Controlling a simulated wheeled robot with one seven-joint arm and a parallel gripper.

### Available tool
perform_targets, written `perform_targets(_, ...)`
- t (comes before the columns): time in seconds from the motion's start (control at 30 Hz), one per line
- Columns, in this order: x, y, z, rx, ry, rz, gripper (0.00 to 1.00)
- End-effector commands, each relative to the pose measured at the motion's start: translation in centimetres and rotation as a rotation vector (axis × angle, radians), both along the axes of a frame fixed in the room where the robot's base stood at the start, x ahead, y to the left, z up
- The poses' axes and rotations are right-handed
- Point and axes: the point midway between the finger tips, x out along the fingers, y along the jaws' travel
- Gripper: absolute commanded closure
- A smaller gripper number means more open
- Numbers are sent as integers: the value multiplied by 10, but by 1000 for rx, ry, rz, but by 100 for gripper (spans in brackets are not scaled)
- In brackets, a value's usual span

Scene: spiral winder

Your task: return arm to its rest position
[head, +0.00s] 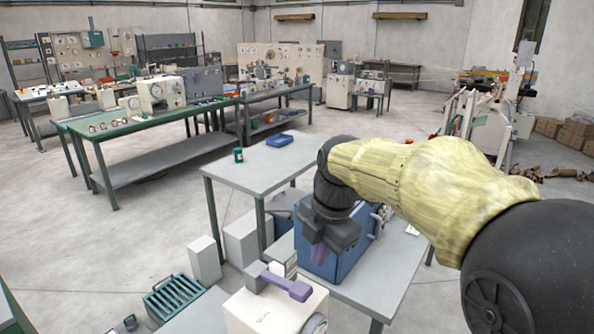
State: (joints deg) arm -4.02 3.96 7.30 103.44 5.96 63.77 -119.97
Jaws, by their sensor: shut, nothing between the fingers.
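My arm reaches in from the right in the head view, with a yellow cover over its middle part. My gripper (319,256) points down in front of a blue box (345,258) on a low grey table (372,290). Its dark fingers are shut and hold nothing. Whether the gripper touches the blue box cannot be told from this angle. Part of the box is hidden behind the gripper and wrist.
A white machine with a purple lever (286,286) stands close at the front. A green slatted crate (174,297) lies to its left. A higher grey table (262,167) stands behind the gripper, with a blue tray (280,140). Open floor (90,235) lies at left.

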Motion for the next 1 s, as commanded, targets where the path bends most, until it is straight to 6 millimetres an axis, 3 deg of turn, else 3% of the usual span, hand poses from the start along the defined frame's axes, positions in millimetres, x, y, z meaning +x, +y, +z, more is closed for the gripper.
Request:
perform_targets(0.47,-28,-47,-85,88,53,-948,100)
perform_targets(1.0,-90,-90,-164,275,85,-1983,100)
